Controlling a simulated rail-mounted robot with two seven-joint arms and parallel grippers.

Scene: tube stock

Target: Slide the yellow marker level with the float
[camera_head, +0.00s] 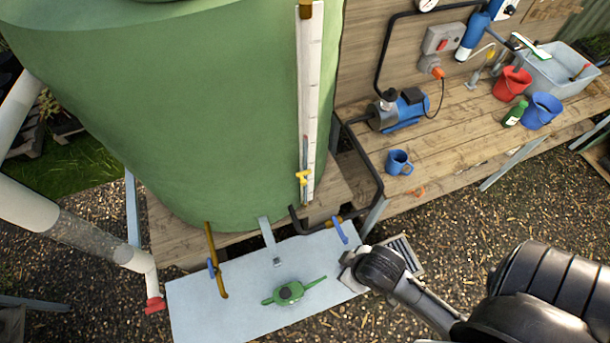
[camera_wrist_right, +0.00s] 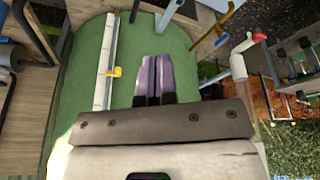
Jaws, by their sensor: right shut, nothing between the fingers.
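The yellow marker (camera_head: 303,176) sits low on the narrow sight tube beside the white scale board (camera_head: 311,90) on the green tank (camera_head: 200,110). In the right wrist view, the yellow marker (camera_wrist_right: 115,71) is left of my fingers, at the edge of the scale board (camera_wrist_right: 104,60). My right gripper (camera_wrist_right: 154,58) is shut and empty in front of the tank, apart from the marker. In the head view, my right gripper (camera_head: 350,268) is low, near the slab's right edge. I cannot pick out the float clearly in the tube. My left gripper is not in view.
Brass pipes with blue levers stick out of the tank's base. The bench at right carries a pump (camera_head: 398,110), a blue mug (camera_head: 398,163), buckets and a pale tub (camera_head: 556,75).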

